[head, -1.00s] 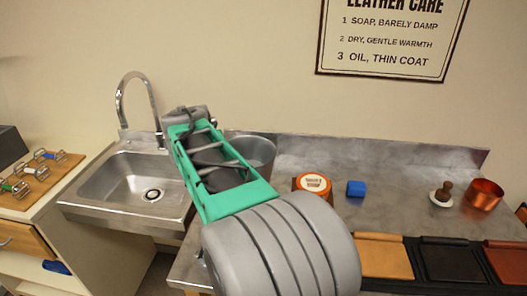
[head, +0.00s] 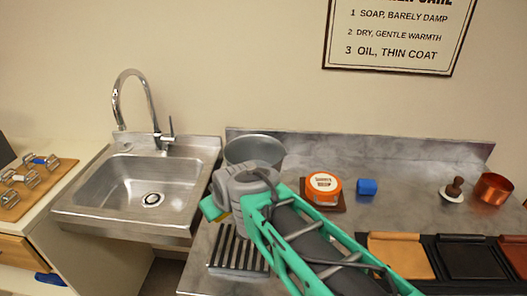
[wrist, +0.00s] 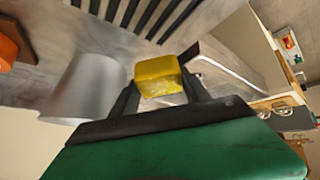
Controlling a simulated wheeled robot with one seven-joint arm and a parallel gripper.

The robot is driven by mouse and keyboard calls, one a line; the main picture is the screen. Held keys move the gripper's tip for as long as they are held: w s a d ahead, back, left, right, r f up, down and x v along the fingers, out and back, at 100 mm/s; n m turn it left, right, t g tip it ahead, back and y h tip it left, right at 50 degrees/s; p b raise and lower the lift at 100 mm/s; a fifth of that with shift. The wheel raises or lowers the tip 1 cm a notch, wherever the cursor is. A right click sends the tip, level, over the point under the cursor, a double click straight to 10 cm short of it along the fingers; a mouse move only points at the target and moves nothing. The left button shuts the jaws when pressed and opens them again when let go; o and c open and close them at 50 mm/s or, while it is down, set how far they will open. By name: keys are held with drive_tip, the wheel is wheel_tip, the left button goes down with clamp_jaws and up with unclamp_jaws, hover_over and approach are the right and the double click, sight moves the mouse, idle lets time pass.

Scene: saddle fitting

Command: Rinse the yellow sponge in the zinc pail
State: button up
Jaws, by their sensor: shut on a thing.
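The yellow sponge (wrist: 158,77) is between the two fingers of my gripper (wrist: 160,90) in the wrist view, and the gripper is shut on it.
A slatted dark rack (head: 237,252) lies at the counter's front left. A sink (head: 140,188) with a tall tap (head: 150,100) is to the left.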

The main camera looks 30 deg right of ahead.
drive_tip(key=shift+d, duration=0.15)
drive_tip(key=shift+r, duration=0.1)
drive_tip(key=shift+r+p, duration=0.3)
wheel_tip(320, 180, up, 12)
drive_tip(key=p, duration=0.6)
drive_tip(key=shift+f, duration=0.25)
idle(1.8)
wheel_tip(320, 180, up, 4)
drive_tip(key=shift+p, duration=1.2)
